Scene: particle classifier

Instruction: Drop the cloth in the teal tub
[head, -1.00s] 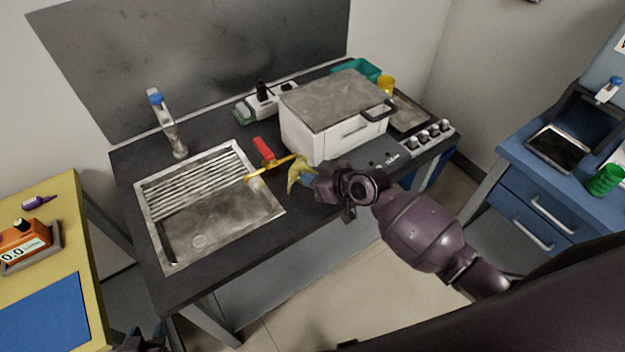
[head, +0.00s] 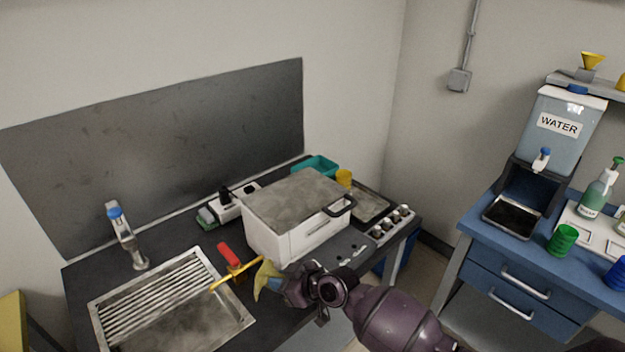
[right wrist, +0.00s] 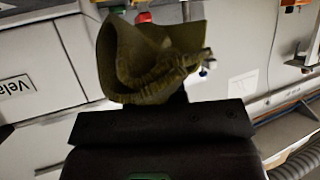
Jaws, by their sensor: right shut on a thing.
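In the right wrist view the cloth (right wrist: 150,65) looks dark olive and is bunched and folded at the jaws. My right gripper is shut on it, in front of the white oven's left front corner and close over the dark counter. The teal tub (head: 322,163) stands at the back of the counter, behind the oven, which hides part of it. The gripper is well apart from the tub. My left gripper is out of view.
The white oven (head: 290,240) stands between cloth and tub. A yellow cup (head: 344,178) is beside the tub. A red-handled yellow tool (head: 230,272) lies near the cloth. The sink (head: 190,335), tap (head: 124,238) and power strip (head: 238,203) are to the left.

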